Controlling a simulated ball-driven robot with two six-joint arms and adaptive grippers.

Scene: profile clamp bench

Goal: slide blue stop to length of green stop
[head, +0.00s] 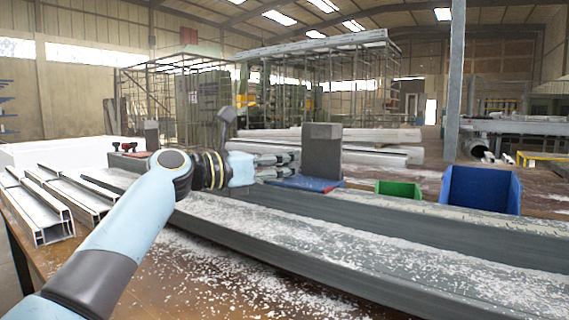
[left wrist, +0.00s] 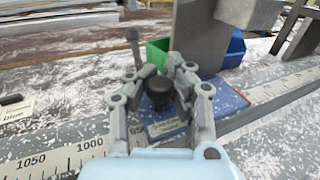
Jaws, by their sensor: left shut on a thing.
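My left gripper (head: 288,163) reaches in from the left, low over the bench rail. In the left wrist view its fingers (left wrist: 160,80) are shut around a black knob (left wrist: 158,90). The knob stands over the blue stop plate (left wrist: 222,98), which carries a small label I cannot read. In the head view the blue stop (head: 300,182) has a red edge, and a grey upright block (head: 321,150) stands at it. Fingers and knob hide part of the plate. I cannot make out a green stop in either view. My right gripper is not in view.
A ruler scale (left wrist: 62,160) runs along the rail, with 1050 and 1000 readable. A green bin (head: 398,188) and a blue bin (head: 480,190) stand behind the rail at the right. White profiles (head: 50,215) lie at the left. White chips cover the rail (head: 330,240).

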